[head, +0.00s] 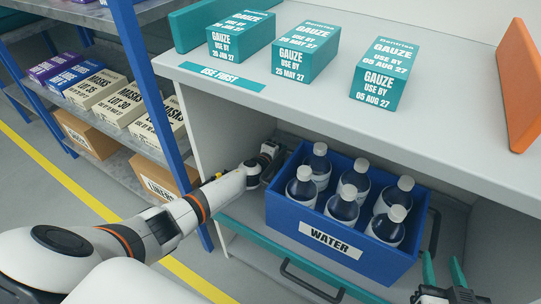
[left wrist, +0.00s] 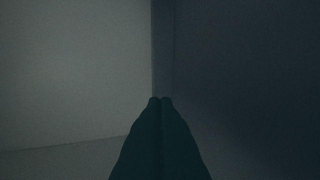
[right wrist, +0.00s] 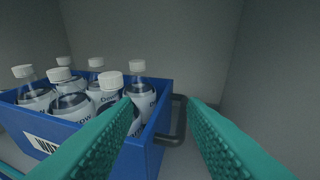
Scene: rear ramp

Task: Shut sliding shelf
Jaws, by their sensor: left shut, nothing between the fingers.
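The sliding shelf (head: 258,242) is pulled out of the white cabinet, with a teal front edge and a dark handle (head: 308,284). A blue crate labelled WATER (head: 290,221) stands on it, holding several capped bottles; the crate also shows in the right wrist view (right wrist: 158,138). My left gripper (head: 272,152) is inside the cabinet at the crate's back left; its fingers are shut and empty in the dark left wrist view (left wrist: 160,100). My right gripper (head: 442,272) is open and empty at the crate's front right. In the right wrist view its teal fingers (right wrist: 165,110) stand apart, near the crate's dark side handle.
The white counter (head: 245,88) above carries several teal gauze boxes (head: 305,50) and an orange panel (head: 520,85). A blue-posted rack (head: 150,90) with mask boxes stands at the left. A yellow line (head: 60,180) crosses the floor.

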